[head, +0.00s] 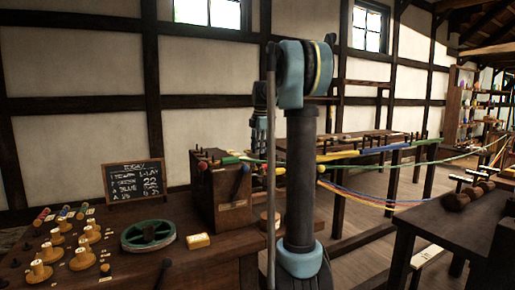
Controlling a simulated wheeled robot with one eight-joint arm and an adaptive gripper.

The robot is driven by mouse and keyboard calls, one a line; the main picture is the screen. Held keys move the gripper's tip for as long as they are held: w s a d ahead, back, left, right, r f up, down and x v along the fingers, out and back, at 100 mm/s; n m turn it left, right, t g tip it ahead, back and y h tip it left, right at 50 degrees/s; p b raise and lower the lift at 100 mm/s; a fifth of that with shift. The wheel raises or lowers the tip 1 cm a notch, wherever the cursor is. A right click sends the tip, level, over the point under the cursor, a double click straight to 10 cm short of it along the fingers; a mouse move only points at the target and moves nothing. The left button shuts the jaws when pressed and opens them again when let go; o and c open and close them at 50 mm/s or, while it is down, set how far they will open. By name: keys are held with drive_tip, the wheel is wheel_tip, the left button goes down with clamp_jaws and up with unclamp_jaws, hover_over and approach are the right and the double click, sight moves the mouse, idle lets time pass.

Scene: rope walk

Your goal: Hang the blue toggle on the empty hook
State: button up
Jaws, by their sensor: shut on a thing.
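My gripper (259,146) points down above the right end of a dark wooden block, left of my column. It is small and partly hidden by a thin upright rod. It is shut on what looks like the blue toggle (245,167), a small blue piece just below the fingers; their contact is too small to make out. The wooden block (230,208) carries small dark pegs on top and red and green pieces on its upper part. Which hook is empty cannot be told.
The bench holds yellow spools (83,257), a green wheel (148,236), a yellow block (198,241) and a chalkboard (134,181). Yellow and blue ropes (365,197) stretch right behind my column. A dark table (450,222) stands at right; floor shows between.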

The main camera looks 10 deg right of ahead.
drive_tip(key=shift+f, duration=2.4)
drive_tip(key=shift+f, duration=0.1)
drive_tip(key=shift+s+a+f, duration=0.1)
drive_tip(key=shift+f, duration=0.1)
drive_tip(key=o, duration=1)
drive_tip(key=shift+c, duration=0.2)
drive_tip(key=shift+r, duration=4.05)
